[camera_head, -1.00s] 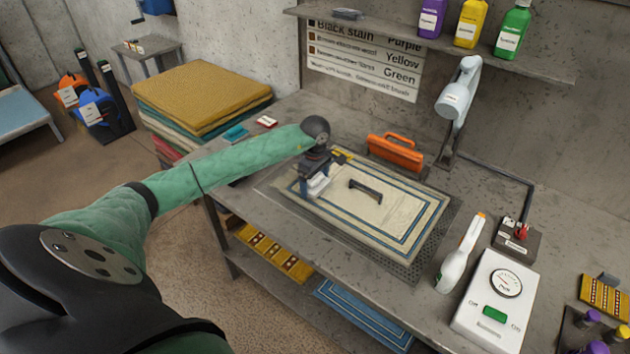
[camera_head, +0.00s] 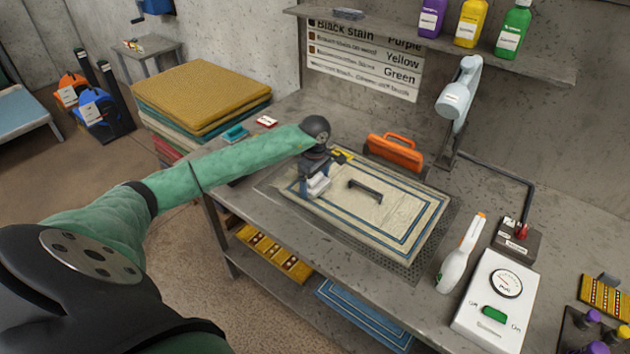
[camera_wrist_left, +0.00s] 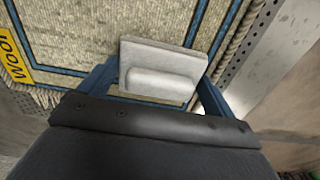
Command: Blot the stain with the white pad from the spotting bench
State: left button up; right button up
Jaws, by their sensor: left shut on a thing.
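The white pad (camera_wrist_left: 160,65), a flat block with a raised grip, is held between the fingers of my left gripper (camera_wrist_left: 157,90). In the head view the white pad (camera_head: 318,186) shows at the end of my left gripper (camera_head: 314,184), over the left end of the cream rug (camera_head: 385,222) with blue border lines. Whether the pad touches the rug is hard to tell. A dark curved object (camera_head: 366,190) shows on the middle of the rug. My right gripper is not in view.
An orange-handled tool (camera_head: 395,152) stands behind the rug. A white spray bottle (camera_head: 461,254), a white meter box (camera_head: 494,304) and a lamp (camera_head: 460,95) stand to the right. A yellow WOOL tag (camera_wrist_left: 14,62) lies on the rug. Folded rugs (camera_head: 200,95) are stacked at left.

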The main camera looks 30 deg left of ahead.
pick_arm(q)
jog(key=shift+r+p, duration=0.4)
jog(key=shift+r, duration=3)
jog(key=shift+w, duration=0.1)
